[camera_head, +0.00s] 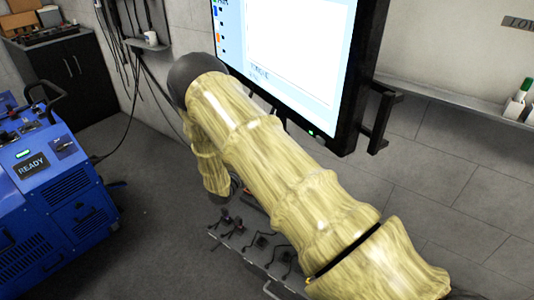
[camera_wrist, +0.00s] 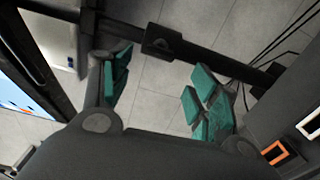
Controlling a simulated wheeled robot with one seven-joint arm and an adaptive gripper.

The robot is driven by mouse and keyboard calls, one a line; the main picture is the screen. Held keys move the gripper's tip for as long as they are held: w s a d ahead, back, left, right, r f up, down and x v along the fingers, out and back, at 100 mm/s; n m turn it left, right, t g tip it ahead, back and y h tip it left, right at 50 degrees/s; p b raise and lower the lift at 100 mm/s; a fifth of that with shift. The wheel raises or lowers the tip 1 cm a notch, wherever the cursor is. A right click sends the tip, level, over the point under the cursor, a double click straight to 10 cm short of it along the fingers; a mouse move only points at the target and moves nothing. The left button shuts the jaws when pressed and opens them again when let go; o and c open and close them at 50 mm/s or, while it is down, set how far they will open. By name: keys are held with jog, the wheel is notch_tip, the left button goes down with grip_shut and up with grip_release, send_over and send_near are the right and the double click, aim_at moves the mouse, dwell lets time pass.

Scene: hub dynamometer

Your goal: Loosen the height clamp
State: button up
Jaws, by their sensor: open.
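My gripper (camera_wrist: 158,78) is open and empty in the wrist view, its two teal-padded fingers spread apart. Beyond the fingertips a dark bar (camera_wrist: 215,60) crosses the picture, with a dark block (camera_wrist: 165,42) around or on it. This block may be the height clamp, but I cannot tell for certain. It appears just past the gap between the fingers, and no finger visibly touches it. In the head view my arm covers the middle, and neither the gripper nor the clamp can be made out clearly.
A large screen (camera_head: 285,45) on a dark frame stands close to my arm. A blue machine (camera_head: 60,190) reading READY is at left. A grey tray (camera_head: 228,253) with several small dark parts lies below my arm. A wall shelf (camera_head: 440,92) is at right. Floor at left centre is clear.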

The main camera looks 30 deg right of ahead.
jog(key=shift+v, duration=1.85)
